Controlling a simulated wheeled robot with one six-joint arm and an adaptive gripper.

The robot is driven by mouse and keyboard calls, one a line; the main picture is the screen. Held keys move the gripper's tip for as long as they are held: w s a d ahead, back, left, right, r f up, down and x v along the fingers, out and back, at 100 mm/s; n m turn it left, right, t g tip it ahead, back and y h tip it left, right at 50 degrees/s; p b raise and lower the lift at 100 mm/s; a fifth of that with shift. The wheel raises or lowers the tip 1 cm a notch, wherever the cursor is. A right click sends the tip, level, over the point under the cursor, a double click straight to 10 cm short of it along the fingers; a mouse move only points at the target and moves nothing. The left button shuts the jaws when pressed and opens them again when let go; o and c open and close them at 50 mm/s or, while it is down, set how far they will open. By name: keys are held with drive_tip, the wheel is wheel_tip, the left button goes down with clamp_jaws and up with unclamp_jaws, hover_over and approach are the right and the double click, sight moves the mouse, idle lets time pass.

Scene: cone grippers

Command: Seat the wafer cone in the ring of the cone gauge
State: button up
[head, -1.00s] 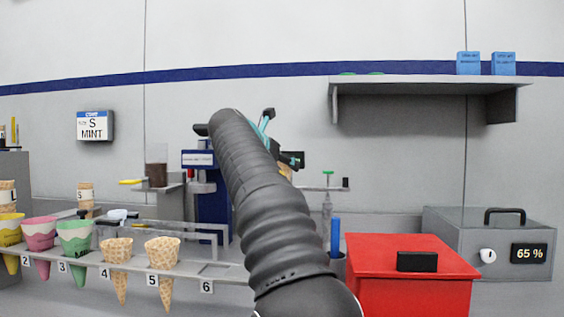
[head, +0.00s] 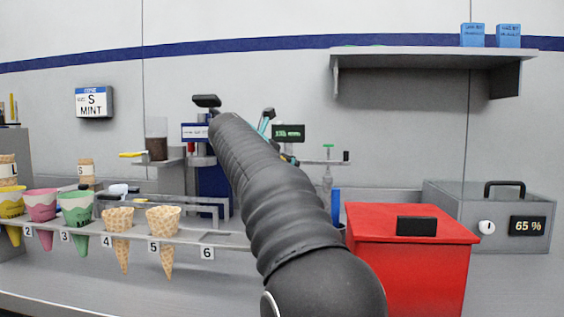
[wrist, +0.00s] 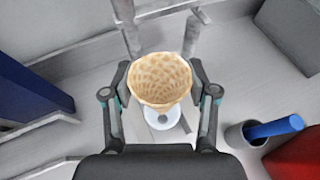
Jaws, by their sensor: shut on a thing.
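The tan wafer cone (wrist: 160,78) is in the middle of the wrist view, its open mouth toward the camera. My gripper (wrist: 162,84) is shut on it, with one finger on each side. A white round piece (wrist: 172,124) shows below the cone; I cannot tell whether it belongs to the gauge. The gauge's ring cannot be made out, so whether the cone touches it cannot be told. In the head view my arm hides the cone and most of my gripper; a teal finger part (head: 265,121) shows behind the arm.
A red box (head: 410,265) and a grey case (head: 450,205) stand at right. A cup with a blue stick (wrist: 275,129) is right of my gripper. A blue unit (wrist: 30,85) is at left.

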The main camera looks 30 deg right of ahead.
drive_tip(key=shift+f+b, duration=1.7)
drive_tip(key=shift+b, duration=0.05)
drive_tip(key=shift+f+b, duration=0.7)
drive_tip(key=shift+f, duration=0.5)
drive_tip(key=o, duration=0.8)
drive_tip(key=shift+o, duration=0.2)
drive_tip(key=v, duration=1.2)
